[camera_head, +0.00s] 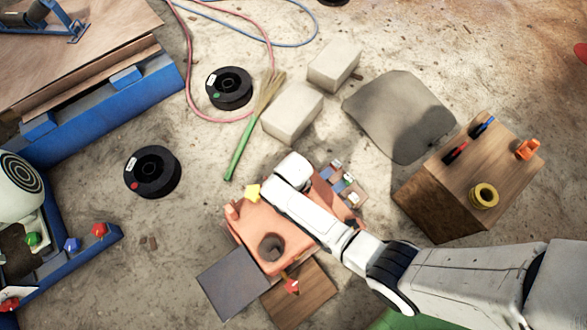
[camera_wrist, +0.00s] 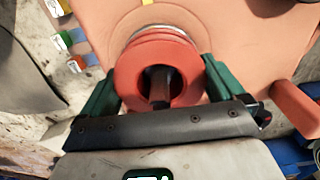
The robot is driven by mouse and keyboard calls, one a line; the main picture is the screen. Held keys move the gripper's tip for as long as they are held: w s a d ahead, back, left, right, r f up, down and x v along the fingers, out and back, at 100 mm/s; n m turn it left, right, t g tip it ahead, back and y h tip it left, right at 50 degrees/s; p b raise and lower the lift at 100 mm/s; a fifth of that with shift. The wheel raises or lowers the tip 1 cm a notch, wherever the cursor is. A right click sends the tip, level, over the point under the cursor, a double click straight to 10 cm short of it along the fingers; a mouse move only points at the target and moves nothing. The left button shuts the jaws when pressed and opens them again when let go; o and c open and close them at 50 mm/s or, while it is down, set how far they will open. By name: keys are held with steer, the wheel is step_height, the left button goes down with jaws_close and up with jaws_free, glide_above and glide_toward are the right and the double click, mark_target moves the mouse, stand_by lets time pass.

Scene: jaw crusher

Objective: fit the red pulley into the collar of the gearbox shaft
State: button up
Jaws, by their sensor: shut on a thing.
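The red pulley (camera_wrist: 185,88) is between the green fingers of my gripper (camera_wrist: 158,78), which is shut on it, in the wrist view. A dark, shaft-like piece shows inside the pulley's hole. In the head view the gearbox (camera_head: 272,222) sits under my wrist, which hides the pulley and fingers.
A wooden block (camera_head: 425,195) at right bears a yellow spool (camera_head: 484,196) and an orange piece (camera_head: 528,149). Grey blocks (camera_head: 292,112), a broom (camera_head: 240,145) and black reels (camera_head: 152,172) lie on the floor. Small colored blocks (camera_head: 345,183) sit beside the gearbox.

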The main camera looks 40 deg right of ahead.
steer(key=shift+f, duration=0.1)
steer(key=o, duration=1.6)
steer(key=shift+c, duration=0.2)
step_height(320, 180, up, 12)
steer(key=p, duration=0.4)
steer(key=s+d+r, duration=0.4)
steer(key=s+r, duration=0.3)
steer(key=s, duration=0.1)
steer(key=s+d+r+t, duration=0.1)
steer(key=s+d+r, duration=0.2)
steer(key=s+r, duration=0.4)
steer(key=shift+s+d+r, duration=0.4)
steer(key=shift+s, duration=0.35)
step_height(320, 180, up, 10)
steer(key=p, duration=1)
steer(key=shift+r+p, duration=0.15)
steer(key=shift+p, duration=0.15)
